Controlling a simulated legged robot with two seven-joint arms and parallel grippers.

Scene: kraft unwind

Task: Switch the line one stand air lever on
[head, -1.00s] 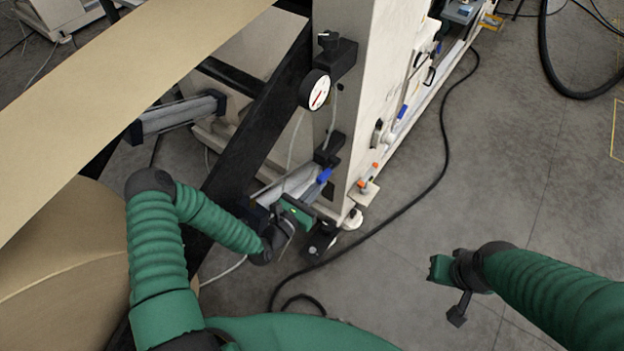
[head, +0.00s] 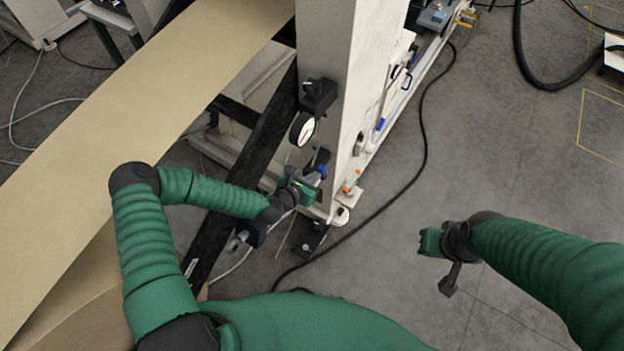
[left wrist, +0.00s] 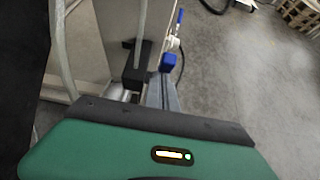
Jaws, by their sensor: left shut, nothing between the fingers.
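The blue air lever (head: 322,172) sits on a black valve block (head: 317,158) low on the cream stand post, below a white gauge (head: 303,128). In the left wrist view the blue lever (left wrist: 168,63) shows beside the dark block (left wrist: 137,65), just beyond the gripper's edge. My left gripper (head: 304,187) is shut and empty, just below and left of the lever. I cannot tell whether it touches the lever; it partly hides the area under the block. My right gripper (head: 436,246) hangs over bare floor at the right, away from the stand; its jaw opening is unclear.
A black cable (head: 385,205) lies on the floor. Floor at the right is mostly clear.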

